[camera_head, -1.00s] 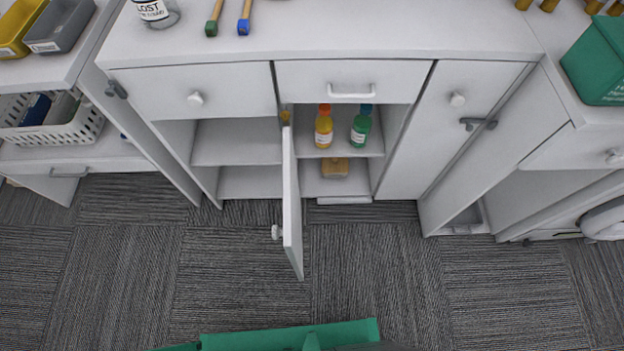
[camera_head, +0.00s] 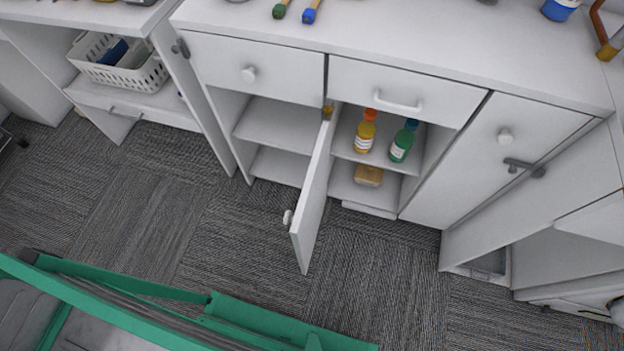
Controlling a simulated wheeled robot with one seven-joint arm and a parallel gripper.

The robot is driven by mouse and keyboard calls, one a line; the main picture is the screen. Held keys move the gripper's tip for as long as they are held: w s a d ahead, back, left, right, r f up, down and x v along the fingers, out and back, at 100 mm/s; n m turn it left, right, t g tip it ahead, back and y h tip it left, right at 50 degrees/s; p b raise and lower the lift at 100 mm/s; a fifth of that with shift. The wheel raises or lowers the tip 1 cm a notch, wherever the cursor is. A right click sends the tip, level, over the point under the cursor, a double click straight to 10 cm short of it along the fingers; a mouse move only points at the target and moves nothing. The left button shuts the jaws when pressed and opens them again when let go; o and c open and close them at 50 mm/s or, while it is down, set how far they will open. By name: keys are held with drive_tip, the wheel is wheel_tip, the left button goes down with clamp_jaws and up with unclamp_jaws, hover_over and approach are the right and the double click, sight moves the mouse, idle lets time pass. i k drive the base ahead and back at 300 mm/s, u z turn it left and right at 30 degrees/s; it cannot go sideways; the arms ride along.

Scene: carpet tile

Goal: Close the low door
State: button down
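The low door (camera_head: 314,199) is a white panel on the low cabinet. It stands open, swung out toward me, and shows nearly edge-on. A round white knob (camera_head: 288,217) sits on its left face near the free edge. The open cabinet shows shelves on both sides of the door. An orange-yellow bottle (camera_head: 364,134) and a green bottle (camera_head: 402,143) stand on the right upper shelf. A tan block-like item (camera_head: 369,175) sits on the shelf below. My gripper is not in view.
Grey carpet (camera_head: 190,215) is clear in front of the cabinet. A green-framed structure (camera_head: 190,310) fills the bottom left; I cannot tell whether it is mine. A white basket (camera_head: 118,70) sits on the left shelf. The countertop (camera_head: 420,40) holds brushes and a blue container.

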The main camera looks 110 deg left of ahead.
sight(306, 220)
drive_tip(key=i, duration=1)
drive_tip(key=u, duration=3.15)
